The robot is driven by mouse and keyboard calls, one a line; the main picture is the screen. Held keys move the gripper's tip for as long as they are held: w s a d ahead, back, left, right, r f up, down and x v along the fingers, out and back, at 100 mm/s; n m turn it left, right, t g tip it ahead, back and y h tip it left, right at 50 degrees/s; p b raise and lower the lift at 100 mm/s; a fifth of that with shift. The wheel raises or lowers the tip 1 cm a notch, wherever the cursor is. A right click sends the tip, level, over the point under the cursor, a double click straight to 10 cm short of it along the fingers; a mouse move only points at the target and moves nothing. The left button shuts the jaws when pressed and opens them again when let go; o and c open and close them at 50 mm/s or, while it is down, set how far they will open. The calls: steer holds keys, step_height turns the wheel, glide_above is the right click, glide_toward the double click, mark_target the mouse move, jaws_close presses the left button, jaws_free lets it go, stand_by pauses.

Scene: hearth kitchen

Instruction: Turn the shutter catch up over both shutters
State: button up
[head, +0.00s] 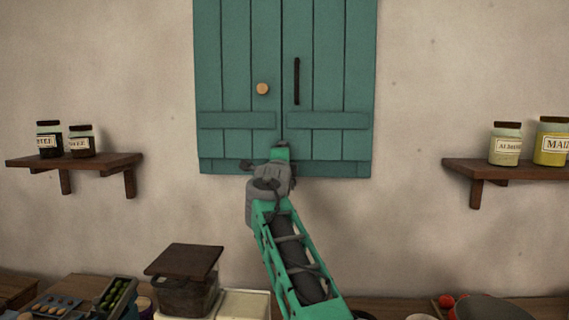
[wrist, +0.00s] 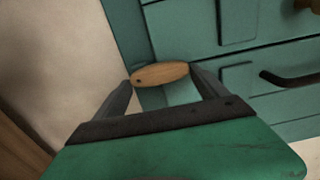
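The two teal shutters (head: 236,60) hang closed side by side on the wall. The wooden shutter catch (wrist: 160,73) is a small oval bar with a dark dot at its left end in the wrist view. It lies near the shutters' bottom edge, its length running roughly along the line between them. My gripper (head: 280,152) is at the lower middle of the shutters and hides the catch in the head view. In the wrist view its fingers are apart, one near each end of the catch. I cannot tell whether they touch it.
A round knob (head: 262,88) is on the left shutter and a dark handle (head: 297,81) on the right one. Shelves with jars stand at left (head: 75,160) and right (head: 505,166). A box with a dark lid (head: 185,262) stands on the counter below. The wall beside the shutters is clear.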

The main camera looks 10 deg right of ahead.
steer(key=shift+o, duration=1.1)
steer(key=shift+s, duration=0.1)
steer(key=b+v, duration=0.3)
steer(key=v, duration=0.4)
steer(key=shift+s+b, duration=0.35)
